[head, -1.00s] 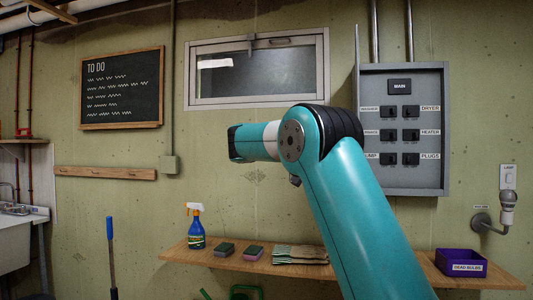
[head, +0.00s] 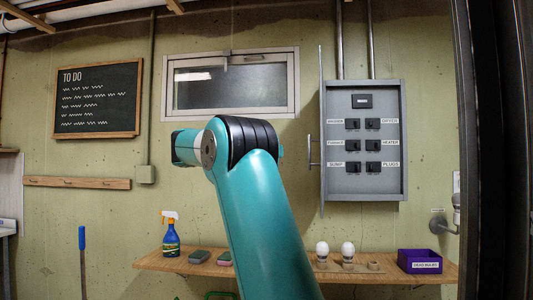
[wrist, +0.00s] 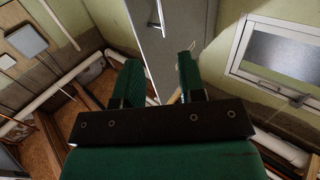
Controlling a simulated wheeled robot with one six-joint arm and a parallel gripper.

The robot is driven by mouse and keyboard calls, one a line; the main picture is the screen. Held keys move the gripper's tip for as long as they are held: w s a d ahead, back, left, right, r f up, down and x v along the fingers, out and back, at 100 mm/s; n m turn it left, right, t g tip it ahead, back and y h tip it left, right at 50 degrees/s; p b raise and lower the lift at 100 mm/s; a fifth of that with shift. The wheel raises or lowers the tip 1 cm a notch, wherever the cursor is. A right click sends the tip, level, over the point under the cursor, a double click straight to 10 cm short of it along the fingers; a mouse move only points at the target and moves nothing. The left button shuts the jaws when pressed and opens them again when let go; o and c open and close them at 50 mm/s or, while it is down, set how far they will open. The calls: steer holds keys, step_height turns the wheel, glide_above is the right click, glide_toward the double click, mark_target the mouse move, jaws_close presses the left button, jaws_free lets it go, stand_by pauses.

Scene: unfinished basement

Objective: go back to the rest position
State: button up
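My gripper (wrist: 160,84) shows in the wrist view as two dark green fingers standing apart, with nothing held between them. Beyond the fingertips are a grey door or panel with a handle (wrist: 157,20) and a bare wall. In the head view, my teal arm rises from the bottom middle, and its bent joint is level with the lower part of the window. My gripper cannot be made out there.
A wooden shelf (head: 405,275) holds a spray bottle (head: 171,236), sponges, two white bulbs (head: 347,250) and a purple bin (head: 420,261). Above it, the breaker panel (head: 367,140) has its door (head: 322,160) swung out. A dark upright (head: 495,150) fills the right edge.

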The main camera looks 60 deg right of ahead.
stand_by(0.3)
steer(key=w+a+f+n+t+y+p, duration=0.1)
steer(key=w+a+f+n+t, duration=0.15)
steer(key=w+t, duration=0.2)
steer(key=w+a+f+n+t, duration=0.1)
steer(key=w+a+n+t, duration=0.25)
steer(key=w, duration=0.25)
steer(key=w+a+f+n+t+y+p, duration=0.1)
steer(key=w+a+f+n+t+y, duration=0.25)
steer(key=a, duration=0.45)
steer(key=w+a+f+n+t+y, duration=0.25)
steer(key=w+a+f+n, duration=0.2)
steer(key=a, duration=0.25)
steer(key=s+a+f+n+y+p, duration=0.1)
steer(key=s+a+f+n+y, duration=0.2)
steer(key=a, duration=0.6)
steer(key=s+a+f+n+y, duration=0.1)
steer(key=a+f+n+y, duration=0.35)
steer(key=a, duration=0.45)
steer(key=s+a+f+n+g+y, duration=0.3)
steer(key=s+a+n, duration=0.1)
steer(key=s+a, duration=0.5)
steer(key=s+a+f+n+g+y+p, duration=0.1)
steer(key=s+a+f+n+g+y, duration=0.2)
steer(key=s+a, duration=0.6)
steer(key=s+f+n+g, duration=0.1)
steer(key=s, duration=0.3)
steer(key=shift+s+a+f, duration=0.15)
steer(key=shift+s+a, duration=0.1)
steer(key=shift+a, duration=0.05)
